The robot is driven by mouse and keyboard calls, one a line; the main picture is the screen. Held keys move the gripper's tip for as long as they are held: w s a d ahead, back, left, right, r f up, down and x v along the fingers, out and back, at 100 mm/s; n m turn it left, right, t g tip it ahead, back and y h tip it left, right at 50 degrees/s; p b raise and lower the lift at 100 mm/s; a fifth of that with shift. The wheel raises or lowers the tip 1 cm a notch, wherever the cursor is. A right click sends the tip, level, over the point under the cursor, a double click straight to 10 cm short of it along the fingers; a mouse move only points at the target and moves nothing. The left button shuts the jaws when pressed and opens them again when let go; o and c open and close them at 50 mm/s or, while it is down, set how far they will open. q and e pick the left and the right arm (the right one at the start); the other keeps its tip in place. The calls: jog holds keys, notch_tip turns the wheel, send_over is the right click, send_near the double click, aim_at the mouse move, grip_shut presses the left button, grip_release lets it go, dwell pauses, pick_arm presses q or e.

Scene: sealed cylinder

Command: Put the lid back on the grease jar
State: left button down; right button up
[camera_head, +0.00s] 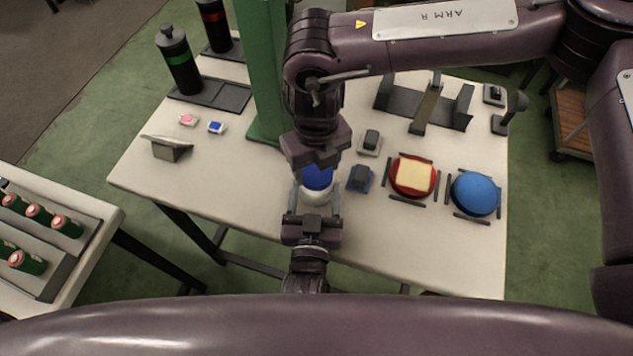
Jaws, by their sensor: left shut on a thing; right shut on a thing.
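The grease jar (316,197) is a white round body near the table's front edge. My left gripper (313,213), coming up from the bottom of the picture, is shut on the jar with a finger at each side. The blue lid (317,178) shows right over the jar's mouth. My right gripper (317,161) reaches down from above and is shut on the lid. It hides the lid's far part. I cannot tell whether the lid touches the jar's rim or hangs just above it.
A green post (265,75) stands left of the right arm. A small blue block (360,178) sits close right of the jar. Beyond are a red round dish (413,190) and a blue dome (475,194). The table (230,190) is clear left of the jar.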

jog(key=shift+c, duration=0.8)
jog(key=m, duration=0.5)
jog(key=shift+m, duration=0.4)
jog(key=m, duration=0.4)
jog(key=shift+m, duration=0.4)
jog(key=m, duration=0.3)
jog(key=shift+m, duration=0.3)
jog(key=o, duration=1.1)
